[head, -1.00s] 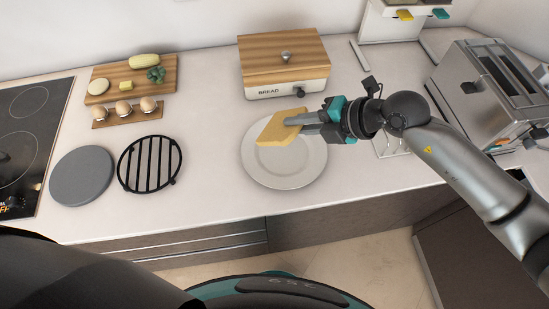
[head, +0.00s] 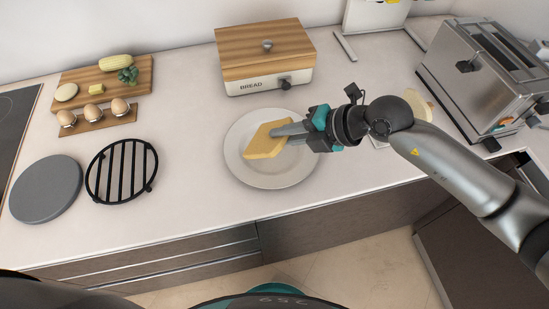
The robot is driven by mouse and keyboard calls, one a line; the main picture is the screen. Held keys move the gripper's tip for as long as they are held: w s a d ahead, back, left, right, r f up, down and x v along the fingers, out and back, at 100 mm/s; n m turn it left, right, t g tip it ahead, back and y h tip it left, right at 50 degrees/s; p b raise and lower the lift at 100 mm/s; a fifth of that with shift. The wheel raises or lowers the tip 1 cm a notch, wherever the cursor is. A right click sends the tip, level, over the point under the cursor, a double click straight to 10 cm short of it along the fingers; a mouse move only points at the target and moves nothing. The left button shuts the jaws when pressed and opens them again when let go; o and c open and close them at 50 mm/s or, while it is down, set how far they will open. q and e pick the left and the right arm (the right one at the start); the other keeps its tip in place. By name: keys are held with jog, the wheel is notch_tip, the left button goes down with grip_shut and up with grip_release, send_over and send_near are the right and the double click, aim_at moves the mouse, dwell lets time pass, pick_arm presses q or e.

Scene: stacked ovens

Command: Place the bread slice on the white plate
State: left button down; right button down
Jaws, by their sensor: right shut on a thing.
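The bread slice (head: 264,144) is a yellow-tan piece over the upper middle of the white plate (head: 276,179). My right gripper (head: 285,133) comes in from the right and is shut on the slice's right side. The slice is low over the plate; I cannot tell whether it touches the surface. The plate lies flat on the white counter. My left gripper is not in view.
A wooden-lidded bread box (head: 267,80) stands behind the plate. A toaster (head: 487,82) is at the right. A black trivet (head: 121,172), a grey disc (head: 46,189), an egg holder (head: 97,118) and a cutting board (head: 104,84) are at the left.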

jog(key=shift+f+b, duration=0.45)
jog(key=shift+f, duration=0.85)
jog(key=c, duration=1)
grip_release()
jog(key=p+v, duration=0.6)
jog(key=v, duration=0.2)
jog(key=shift+r, duration=0.15)
